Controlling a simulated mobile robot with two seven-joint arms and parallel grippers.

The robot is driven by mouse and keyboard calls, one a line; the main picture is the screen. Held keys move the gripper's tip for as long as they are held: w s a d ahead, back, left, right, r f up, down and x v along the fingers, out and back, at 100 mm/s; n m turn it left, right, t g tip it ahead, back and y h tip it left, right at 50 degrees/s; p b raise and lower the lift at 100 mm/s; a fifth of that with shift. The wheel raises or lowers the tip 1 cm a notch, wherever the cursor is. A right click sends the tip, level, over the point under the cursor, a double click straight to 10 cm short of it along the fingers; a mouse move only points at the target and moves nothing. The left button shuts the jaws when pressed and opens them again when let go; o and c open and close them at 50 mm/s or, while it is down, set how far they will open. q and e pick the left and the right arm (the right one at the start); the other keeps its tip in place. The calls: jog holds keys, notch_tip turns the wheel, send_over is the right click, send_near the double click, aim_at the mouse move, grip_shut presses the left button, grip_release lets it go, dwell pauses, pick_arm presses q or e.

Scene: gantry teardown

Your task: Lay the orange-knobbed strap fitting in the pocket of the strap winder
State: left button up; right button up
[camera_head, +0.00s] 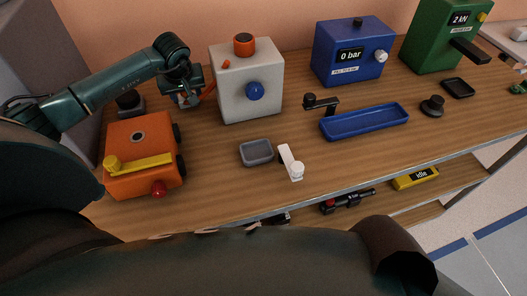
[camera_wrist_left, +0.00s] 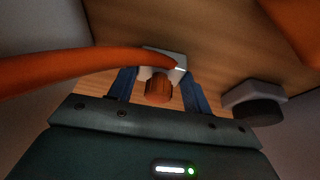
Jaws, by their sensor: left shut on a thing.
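My left gripper (camera_head: 188,103) is left of the light grey box, above the table. In the left wrist view its blue fingers (camera_wrist_left: 158,80) are closed around the strap fitting, a pale block (camera_wrist_left: 172,63) with an orange knob (camera_wrist_left: 158,90). An orange strap (camera_wrist_left: 85,66) runs from the fitting; in the head view the strap (camera_head: 208,93) reaches the left side of the light grey box (camera_head: 248,95), which has a blue front knob and orange top knob. I take this box for the strap winder; I cannot make out its pocket. My right gripper is not in view.
An orange box (camera_head: 140,185) with a yellow lever (camera_head: 140,163) stands at left, with a black-knobbed grey block (camera_head: 130,104) behind it. A small grey tray (camera_head: 257,160) and white lever (camera_head: 288,158) lie in front. A blue tray (camera_head: 365,127) is to the right.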

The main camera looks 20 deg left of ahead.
pick_arm(q)
jog(key=shift+r+p, duration=1.85)
jog(key=shift+r, duration=1.15)
